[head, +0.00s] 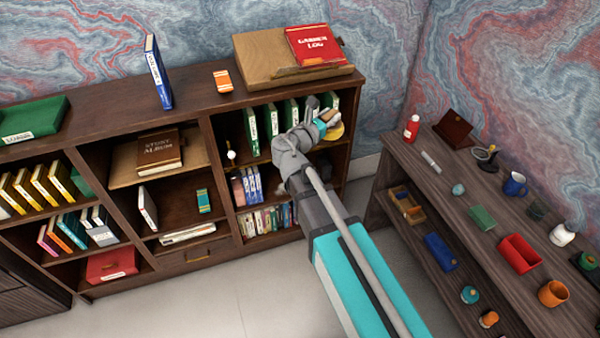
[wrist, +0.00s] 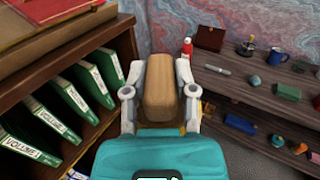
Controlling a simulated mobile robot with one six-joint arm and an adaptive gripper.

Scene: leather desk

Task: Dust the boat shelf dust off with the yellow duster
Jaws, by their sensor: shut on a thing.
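My gripper (head: 318,125) is shut on the yellow duster (head: 335,131), in front of the right end of the dark bookcase (head: 185,108). In the head view a yellow edge of the duster shows beyond my fingers. In the wrist view my gripper (wrist: 160,88) has its fingers on both sides of the duster's tan block-shaped handle (wrist: 160,75). The duster's underside is hidden there. I cannot make out a boat or dust on any shelf. My gripper and arm hide part of the bookcase's right compartments.
Green volumes (wrist: 68,95) stand in the bookcase beside my gripper. A wooden box (head: 262,62) with a red book (head: 314,45) is on top. At right, a dark shelf unit (head: 455,210) holds a red bottle (head: 411,128), a blue mug (head: 515,184) and trays. Pale floor is open between.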

